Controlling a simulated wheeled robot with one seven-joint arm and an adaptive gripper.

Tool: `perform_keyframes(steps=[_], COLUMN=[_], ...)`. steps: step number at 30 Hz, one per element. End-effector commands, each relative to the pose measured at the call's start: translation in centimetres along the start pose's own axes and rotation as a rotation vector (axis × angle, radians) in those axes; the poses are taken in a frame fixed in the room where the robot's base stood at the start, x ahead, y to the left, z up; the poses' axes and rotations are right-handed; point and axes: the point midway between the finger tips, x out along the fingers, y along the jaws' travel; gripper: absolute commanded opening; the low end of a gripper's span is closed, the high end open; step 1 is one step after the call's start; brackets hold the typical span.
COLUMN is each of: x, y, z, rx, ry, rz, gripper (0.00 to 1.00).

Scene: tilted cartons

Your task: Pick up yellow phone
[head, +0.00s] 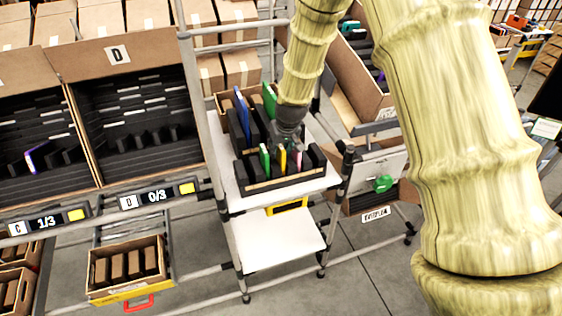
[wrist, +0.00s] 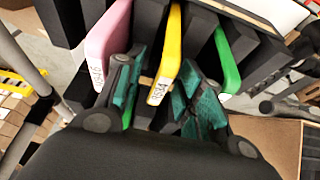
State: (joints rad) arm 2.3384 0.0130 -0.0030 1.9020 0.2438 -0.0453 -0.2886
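The yellow phone (head: 283,162) stands upright in a slot of the dark carton on the white cart. In the wrist view the yellow phone (wrist: 169,48) shows its narrow edge and a white label. My gripper (wrist: 158,92) is open, with one teal-padded finger on each side of the yellow phone. A gap shows between the left finger and the phone; the right finger is close to it, and I cannot tell if it touches. In the head view my gripper (head: 287,138) points down over the carton and partly hides the phones.
A pink phone (wrist: 105,42) and a green phone (wrist: 228,62) stand on either side, close to the fingers. Black foam dividers (wrist: 200,35) separate the slots. In the head view a blue phone (head: 242,110) stands farther back. Dark shelf bins (head: 140,125) are at left.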

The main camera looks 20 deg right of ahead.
Motion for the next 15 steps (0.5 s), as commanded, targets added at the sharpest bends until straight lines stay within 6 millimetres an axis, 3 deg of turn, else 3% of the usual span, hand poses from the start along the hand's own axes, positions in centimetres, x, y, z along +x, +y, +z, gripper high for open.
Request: perform_keyframes(steps=[1,5,6,15], x=[0.00,-0.01,-0.01,-0.06], y=[0.01,0.02,0.02,0.03], z=[0.01,0.01,0.01,-0.04], rx=[0.000,0.000,0.000,0.001], ry=[0.000,0.000,0.000,0.001], rz=[0.000,0.000,0.000,0.000], gripper=[0.26,0.02,0.00,0.00])
